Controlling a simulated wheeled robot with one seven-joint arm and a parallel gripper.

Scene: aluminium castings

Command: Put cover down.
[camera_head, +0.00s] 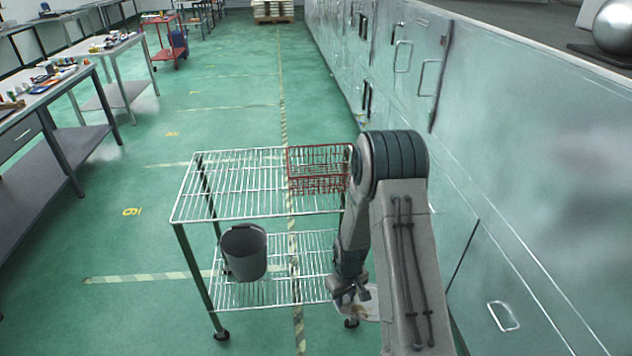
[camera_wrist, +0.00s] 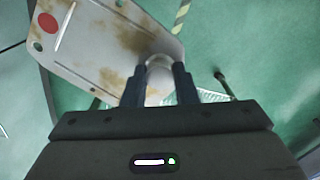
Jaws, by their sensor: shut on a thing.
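The cover is a flat pale metal plate (camera_wrist: 88,50) with brown stains and a red round mark at one corner, in the wrist view. My gripper (camera_wrist: 158,72) is shut on a rounded knob-like part at the cover's edge region in that view. In the head view my gripper (camera_head: 350,290) is low at the right of the wire cart, pointing down. The cover (camera_head: 370,309) shows there only in part, behind my arm and gripper. How far it is above the floor I cannot tell.
A wire cart (camera_head: 240,184) stands in front, with a red wire basket (camera_head: 318,160) on its top shelf and a grey bucket (camera_head: 244,254) on its lower shelf. Metal cabinets (camera_head: 480,120) line the right. Workbenches (camera_head: 45,85) stand left. Green floor is open between.

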